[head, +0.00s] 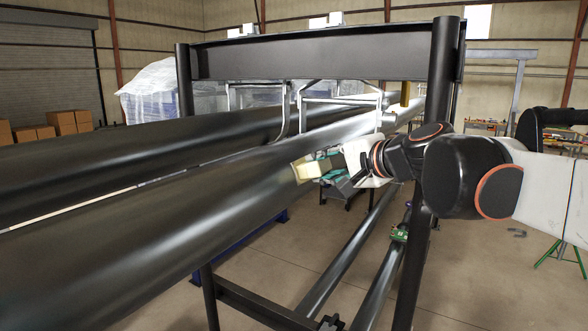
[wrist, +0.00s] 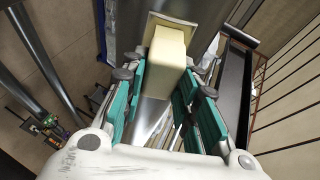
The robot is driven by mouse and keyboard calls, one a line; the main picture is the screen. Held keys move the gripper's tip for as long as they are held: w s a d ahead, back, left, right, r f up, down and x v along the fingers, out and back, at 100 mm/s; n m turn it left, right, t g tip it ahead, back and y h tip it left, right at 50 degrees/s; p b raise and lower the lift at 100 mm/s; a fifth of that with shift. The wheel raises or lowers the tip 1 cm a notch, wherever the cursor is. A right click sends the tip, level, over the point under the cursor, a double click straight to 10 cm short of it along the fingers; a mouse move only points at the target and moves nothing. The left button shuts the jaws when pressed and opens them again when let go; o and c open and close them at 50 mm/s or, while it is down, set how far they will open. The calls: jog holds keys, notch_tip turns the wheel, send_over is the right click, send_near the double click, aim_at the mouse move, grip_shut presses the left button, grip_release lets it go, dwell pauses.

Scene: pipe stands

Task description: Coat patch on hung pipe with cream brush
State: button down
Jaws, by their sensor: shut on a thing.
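The cream brush (head: 310,169), a pale block, is in my gripper (head: 330,168) at the side of the near hung pipe (head: 190,195). In the wrist view the brush (wrist: 168,48) extends from between the teal finger pads of my gripper (wrist: 165,85), which is shut on it. Its far end is at or very near a flat tan patch (wrist: 155,20) on the pipe, whose edges show around the brush. The brush hides most of the patch, so its coating cannot be seen. I cannot tell for certain whether brush and patch touch.
A second dark pipe (head: 130,140) hangs behind the near one. A dark stand with a crossbeam (head: 330,55) and a post (head: 437,110) stands close to my arm. Lower pipes (head: 350,255) run beneath. Open floor (head: 490,285) lies at right.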

jog(key=w+d+b, duration=0.1)
jog(key=w+d, duration=0.5)
jog(key=w, duration=0.2)
jog(key=shift+w+d, duration=0.15)
jog(key=shift+w, duration=0.25)
dwell(0.7)
jog(key=shift+d, duration=0.1)
